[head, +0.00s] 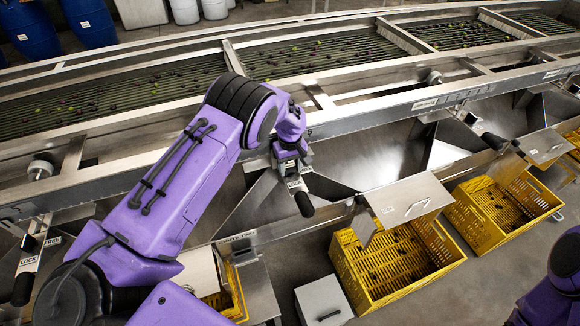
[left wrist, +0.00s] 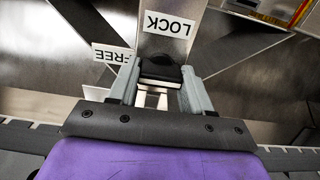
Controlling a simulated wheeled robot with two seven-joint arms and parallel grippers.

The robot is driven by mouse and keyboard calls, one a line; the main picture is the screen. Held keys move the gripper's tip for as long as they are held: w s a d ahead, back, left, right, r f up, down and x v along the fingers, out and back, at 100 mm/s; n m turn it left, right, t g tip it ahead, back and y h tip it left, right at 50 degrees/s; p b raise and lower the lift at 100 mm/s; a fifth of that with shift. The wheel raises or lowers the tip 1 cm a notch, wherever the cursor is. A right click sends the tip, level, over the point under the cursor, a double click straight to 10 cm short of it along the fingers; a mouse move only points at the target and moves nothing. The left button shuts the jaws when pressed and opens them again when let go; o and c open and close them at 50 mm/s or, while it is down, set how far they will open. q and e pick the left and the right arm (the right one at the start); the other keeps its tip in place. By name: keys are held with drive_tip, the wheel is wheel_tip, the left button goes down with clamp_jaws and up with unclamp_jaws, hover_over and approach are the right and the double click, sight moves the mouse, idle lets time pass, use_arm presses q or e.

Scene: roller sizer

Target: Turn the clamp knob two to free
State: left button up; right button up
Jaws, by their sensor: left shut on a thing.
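My left gripper (head: 291,168) is at the machine's front rail, mid-picture, pointing down at a clamp. In the left wrist view the gripper (left wrist: 160,88) has its two grey fingers on either side of a dark clamp knob (left wrist: 160,70) and is shut on it. A LOCK label (left wrist: 168,24) lies just beyond the knob and a FREE label (left wrist: 111,54) lies to its left, both upside down. In the head view a black grip (head: 304,204) sticks out below the gripper, beside a small label. The knob itself is mostly hidden there. My right gripper is not in view.
The sizer's roller bed (head: 320,54) carries olives behind the rail. Similar black grips stand at left (head: 22,289) and right (head: 494,141). Yellow crates (head: 400,262) (head: 507,205) and a grey box (head: 323,301) stand below. Metal chutes surround the clamp.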

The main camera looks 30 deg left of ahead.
sight(290, 167)
use_arm(q)
drive_tip(key=shift+s+f, duration=0.2)
drive_tip(key=o, duration=1.1)
drive_tip(key=shift+c, duration=0.2)
drive_tip(key=shift+w, duration=0.15)
wheel_tip(290, 167, up, 10)
drive_tip(key=b, duration=0.3)
drive_tip(key=shift+r, duration=0.3)
